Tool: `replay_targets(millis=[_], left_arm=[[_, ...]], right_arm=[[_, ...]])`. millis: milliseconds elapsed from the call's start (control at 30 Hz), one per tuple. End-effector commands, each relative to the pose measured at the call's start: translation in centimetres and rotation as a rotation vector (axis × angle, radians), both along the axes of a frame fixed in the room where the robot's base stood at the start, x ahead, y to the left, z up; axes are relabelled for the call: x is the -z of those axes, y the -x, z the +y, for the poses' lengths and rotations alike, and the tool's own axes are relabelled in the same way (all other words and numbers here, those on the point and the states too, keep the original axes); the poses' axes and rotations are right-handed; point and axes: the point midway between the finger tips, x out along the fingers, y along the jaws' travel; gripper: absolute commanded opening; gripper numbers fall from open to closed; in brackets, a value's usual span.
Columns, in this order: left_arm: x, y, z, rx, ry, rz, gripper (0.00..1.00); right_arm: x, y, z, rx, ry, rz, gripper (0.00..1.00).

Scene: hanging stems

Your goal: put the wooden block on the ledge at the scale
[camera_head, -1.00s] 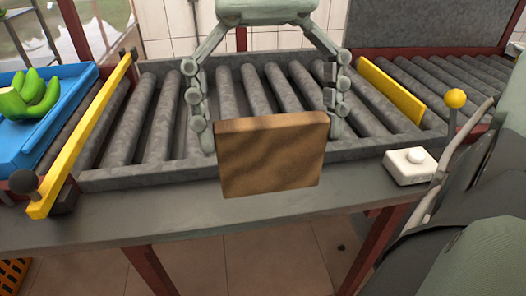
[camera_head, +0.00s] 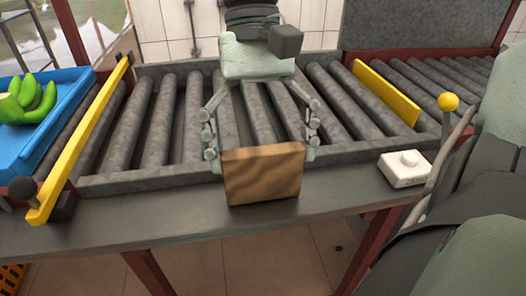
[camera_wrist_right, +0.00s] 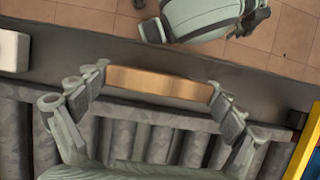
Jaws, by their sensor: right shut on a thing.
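My right gripper (camera_head: 262,146) reaches in from the top middle of the head view, its two jointed fingers on either side of a square brown wooden block (camera_head: 263,176). It is shut on the block, which is held upright at the grey ledge (camera_head: 150,222) in front of the rollers. I cannot tell whether the block touches the ledge. In the right wrist view the block (camera_wrist_right: 160,82) shows as a narrow tan edge between the fingertips. No scale can be clearly made out.
A roller conveyor (camera_head: 160,120) lies behind the block, with a yellow bar (camera_head: 85,140) at left and another (camera_head: 387,92) at right. A blue tray (camera_head: 55,125) holds green bananas (camera_head: 35,100). A white button box (camera_head: 405,168) and a yellow-knobbed lever (camera_head: 448,101) stand at right.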

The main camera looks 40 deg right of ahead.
Motion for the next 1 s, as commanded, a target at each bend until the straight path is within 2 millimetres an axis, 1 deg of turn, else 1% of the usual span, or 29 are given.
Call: replay_targets(millis=[367,400,433,833,867,933,1000], left_arm=[[-1.4,-1.3,0.1,-0.01,0.002,-0.021,0.4],[-1.6,-1.3,0.2,-0.012,0.001,-0.021,0.4],[-1.7,-1.3,0.2,-0.012,0.0,-0.021,0.4],[-1.6,-0.9,0.2,-0.011,0.0,-0.017,0.4],[-1.4,-0.8,0.2,-0.009,0.0,-0.015,0.4],[-0.1,0.1,0.2,0.002,-0.003,0.003,0.4],[0.0,0.1,0.2,0.001,-0.003,0.002,0.4]], right_arm=[[0.3,0.0,0.0,0.0,0.0,0.0,0.63],[0.3,0.0,0.0,0.0,0.0,0.0,0.98],[0.3,0.0,0.0,0.0,0.0,0.0,1.0],[0.1,0.0,0.0,0.001,0.0,0.0,1.0],[0.0,0.0,0.0,0.001,0.0,0.0,1.0],[-0.4,-0.1,0.0,0.001,0.001,-0.001,1.0],[-1.5,-0.7,-0.3,0.004,0.001,-0.004,1.0]])
